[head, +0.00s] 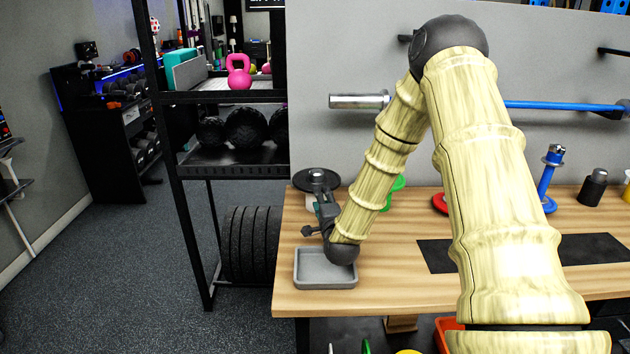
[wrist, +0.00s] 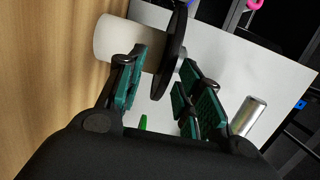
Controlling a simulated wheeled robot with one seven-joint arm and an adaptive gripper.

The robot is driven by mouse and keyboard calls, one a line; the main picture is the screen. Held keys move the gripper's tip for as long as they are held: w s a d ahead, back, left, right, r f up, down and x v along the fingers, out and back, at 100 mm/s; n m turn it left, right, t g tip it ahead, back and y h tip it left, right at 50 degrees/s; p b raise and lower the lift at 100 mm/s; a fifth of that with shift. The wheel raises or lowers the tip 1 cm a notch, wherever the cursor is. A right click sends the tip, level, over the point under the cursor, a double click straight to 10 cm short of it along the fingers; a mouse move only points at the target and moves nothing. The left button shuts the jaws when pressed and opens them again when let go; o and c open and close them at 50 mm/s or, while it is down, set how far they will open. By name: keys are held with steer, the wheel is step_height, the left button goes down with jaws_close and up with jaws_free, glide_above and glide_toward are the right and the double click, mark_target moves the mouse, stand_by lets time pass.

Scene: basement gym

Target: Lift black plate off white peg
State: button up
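The black plate (head: 316,180) is a round disc lying flat on the white peg (head: 311,201) at the left end of the wooden bench, with a short metal tip at its centre. In the wrist view the plate (wrist: 172,52) appears edge-on beside the thick white peg body (wrist: 118,40). My gripper (wrist: 162,60) is open, its green-padded fingers on either side of the plate's rim. One finger is on the white body's side, the other on the opposite face. Gaps show beside the plate; contact cannot be told. The head view shows my gripper (head: 322,206) at the plate's near side.
A grey tray (head: 325,283) sits on the bench (head: 390,290) just below my gripper. Behind stand a green item (head: 397,188), a red disc (head: 439,203) and a blue stand (head: 549,175). A steel bar end (head: 358,101) sticks out along the wall. A black rack (head: 235,158) stands left.

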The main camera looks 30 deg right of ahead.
mark_target(321, 189)
steer(key=x, duration=0.1)
steer(key=p+x, duration=0.1)
steer(key=x, duration=0.2)
steer(key=shift+d+r, duration=0.1)
steer(key=shift+r, duration=0.2)
steer(key=shift+s+r, duration=0.15)
steer(key=shift+c, duration=0.2)
jaws_close()
